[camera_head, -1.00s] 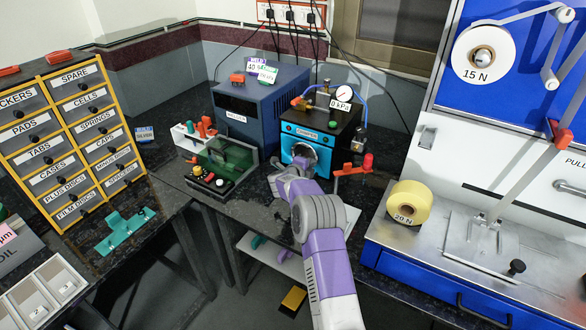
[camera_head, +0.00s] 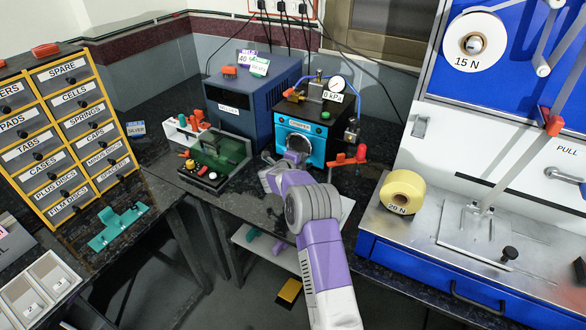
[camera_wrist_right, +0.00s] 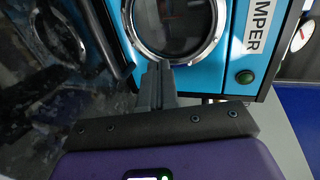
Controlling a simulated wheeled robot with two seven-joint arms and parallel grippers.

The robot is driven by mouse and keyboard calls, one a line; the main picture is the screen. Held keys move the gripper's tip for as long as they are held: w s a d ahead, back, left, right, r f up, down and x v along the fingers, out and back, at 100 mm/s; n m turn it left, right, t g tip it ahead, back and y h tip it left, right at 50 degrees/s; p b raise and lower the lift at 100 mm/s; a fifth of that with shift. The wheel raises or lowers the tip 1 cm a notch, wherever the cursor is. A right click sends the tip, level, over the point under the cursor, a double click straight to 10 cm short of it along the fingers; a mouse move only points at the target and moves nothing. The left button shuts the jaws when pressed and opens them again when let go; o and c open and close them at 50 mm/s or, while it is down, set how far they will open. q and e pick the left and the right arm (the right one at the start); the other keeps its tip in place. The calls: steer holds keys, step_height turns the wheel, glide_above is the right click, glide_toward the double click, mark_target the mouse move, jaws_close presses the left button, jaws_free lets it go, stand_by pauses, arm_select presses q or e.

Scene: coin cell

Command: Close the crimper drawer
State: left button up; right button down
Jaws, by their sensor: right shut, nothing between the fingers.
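The crimper (camera_head: 325,142) is a box with a bright blue front and a black top, at the back of the bench. It has a round chrome-ringed opening (camera_head: 299,143), seen close up in the wrist view (camera_wrist_right: 219,50). My right gripper (camera_wrist_right: 157,68) is shut and empty, its fingertips at the lower edge of the ring. In the head view my right arm hides the lower front of the crimper, and I cannot tell how far out the drawer is. My left gripper is not in view.
A dark blue oven-like box (camera_head: 245,100) and a green-covered device (camera_head: 220,155) stand left of the crimper. A labelled drawer cabinet (camera_head: 65,130) is at far left.

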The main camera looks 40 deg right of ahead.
steer(key=p+v, duration=0.2)
steer(key=v, duration=0.9)
steer(key=shift+a, duration=0.25)
steer(key=shift+w, duration=0.1)
